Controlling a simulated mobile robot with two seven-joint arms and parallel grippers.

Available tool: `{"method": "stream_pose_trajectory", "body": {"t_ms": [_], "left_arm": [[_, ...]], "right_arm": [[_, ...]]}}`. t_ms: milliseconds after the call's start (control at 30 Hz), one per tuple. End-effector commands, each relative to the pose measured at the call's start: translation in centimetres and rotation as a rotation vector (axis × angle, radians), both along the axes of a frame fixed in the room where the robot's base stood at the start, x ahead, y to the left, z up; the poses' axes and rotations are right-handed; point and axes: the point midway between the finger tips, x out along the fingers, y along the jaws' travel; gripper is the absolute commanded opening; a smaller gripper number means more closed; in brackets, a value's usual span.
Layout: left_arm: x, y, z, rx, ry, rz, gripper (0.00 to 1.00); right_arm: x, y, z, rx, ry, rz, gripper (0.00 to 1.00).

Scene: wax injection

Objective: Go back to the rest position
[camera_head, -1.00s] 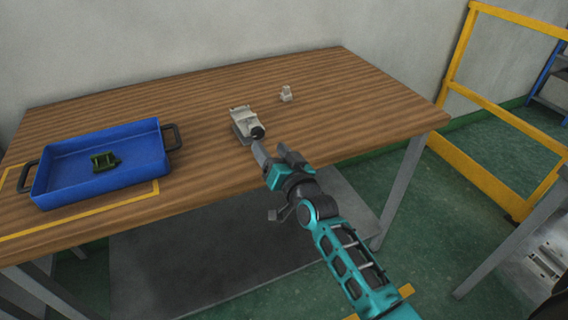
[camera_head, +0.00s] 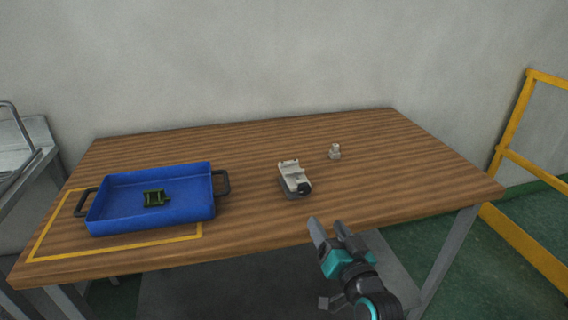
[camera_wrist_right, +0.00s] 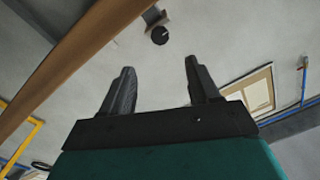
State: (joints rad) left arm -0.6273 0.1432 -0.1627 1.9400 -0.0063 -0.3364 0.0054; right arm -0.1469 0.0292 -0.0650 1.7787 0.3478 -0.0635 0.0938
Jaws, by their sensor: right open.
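My right gripper (camera_head: 327,228) is in front of the table's front edge, in the lower right of the head view. It is open and empty; its two fingers (camera_wrist_right: 158,82) stand apart in the right wrist view with nothing between them. A grey-white device with a dark round end (camera_head: 293,177) sits on the table, beyond the gripper and slightly left of it, apart from it. My left gripper is not in view.
The wooden table (camera_head: 270,215) bears a blue tray (camera_head: 110,222) at left with a dark green part (camera_head: 155,198) in it. A small pale piece (camera_head: 335,152) stands behind the device. A yellow railing (camera_head: 520,235) is at right.

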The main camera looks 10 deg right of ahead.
Motion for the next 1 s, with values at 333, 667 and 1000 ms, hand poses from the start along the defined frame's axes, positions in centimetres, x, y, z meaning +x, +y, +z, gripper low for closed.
{"method": "stream_pose_trajectory", "body": {"t_ms": [333, 667, 1000], "left_arm": [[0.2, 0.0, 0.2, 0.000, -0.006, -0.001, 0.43], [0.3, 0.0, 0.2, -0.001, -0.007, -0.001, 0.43], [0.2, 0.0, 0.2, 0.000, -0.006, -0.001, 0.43]], "right_arm": [[-11.2, 1.6, -10.7, -0.317, 0.329, 0.134, 0.61], [-19.4, 1.9, -15.5, -0.516, 0.527, 0.240, 0.61], [-19.4, 1.9, -15.5, -0.516, 0.527, 0.240, 0.61]]}}
